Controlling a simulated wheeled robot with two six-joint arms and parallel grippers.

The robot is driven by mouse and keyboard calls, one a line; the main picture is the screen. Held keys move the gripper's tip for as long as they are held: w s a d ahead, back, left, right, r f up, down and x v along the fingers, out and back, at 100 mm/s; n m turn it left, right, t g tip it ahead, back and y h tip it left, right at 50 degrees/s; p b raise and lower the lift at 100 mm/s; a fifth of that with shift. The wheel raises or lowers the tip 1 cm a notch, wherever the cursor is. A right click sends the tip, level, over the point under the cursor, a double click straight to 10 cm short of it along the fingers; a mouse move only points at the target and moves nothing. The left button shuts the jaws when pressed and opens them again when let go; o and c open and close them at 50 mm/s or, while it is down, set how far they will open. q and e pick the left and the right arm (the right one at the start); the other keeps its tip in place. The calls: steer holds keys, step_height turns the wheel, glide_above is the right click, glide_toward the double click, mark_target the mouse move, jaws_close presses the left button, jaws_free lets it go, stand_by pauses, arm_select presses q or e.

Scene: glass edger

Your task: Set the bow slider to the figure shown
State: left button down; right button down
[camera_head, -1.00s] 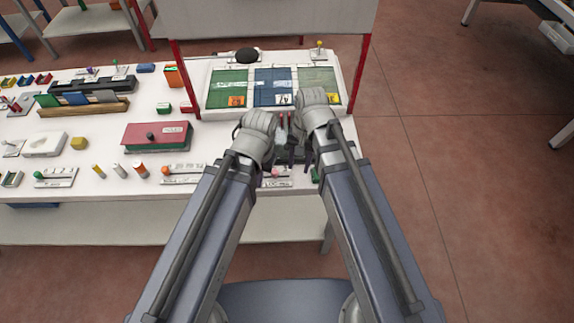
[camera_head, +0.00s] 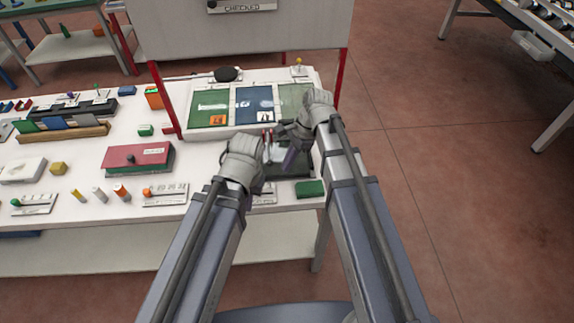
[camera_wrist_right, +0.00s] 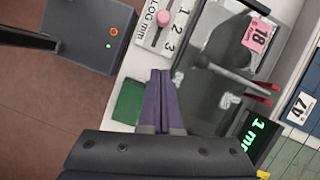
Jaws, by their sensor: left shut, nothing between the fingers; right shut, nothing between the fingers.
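The slider (camera_wrist_right: 160,32) shows in the right wrist view as a pale plate with a pink knob (camera_wrist_right: 164,18) and the figures 1, 2 and 3; its name is partly cut off. I cannot tell exactly which mark the knob is at. A dark display (camera_wrist_right: 258,138) there reads "1 mm" in green. My right gripper (camera_wrist_right: 161,72) is shut and empty, its purple fingers below the slider plate in that view, apart from the knob. In the head view my right gripper (camera_head: 290,158) is over the dark station. My left gripper (camera_head: 262,165) is shut; its fingertips are largely hidden.
A green block (camera_head: 310,189) lies at the bench's front right corner. A grey rod and red tips (camera_wrist_right: 268,93) cross the dark station beside a pink "18" tag (camera_wrist_right: 258,36).

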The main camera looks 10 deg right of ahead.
mark_target(269, 190)
steer(key=b+x, duration=0.5)
steer(key=x, duration=0.2)
steer(key=shift+d+f, duration=0.1)
steer(key=shift+s+a+r, duration=0.15)
steer(key=shift+s+a, duration=0.05)
steer(key=shift+a, duration=0.35)
steer(key=shift+s+a+r, duration=0.2)
steer(key=shift+a, duration=0.35)
steer(key=shift+s+a, duration=0.2)
steer(key=shift+a, duration=0.6)
steer(key=shift+a, duration=1.8)
steer(key=shift+d, duration=0.1)
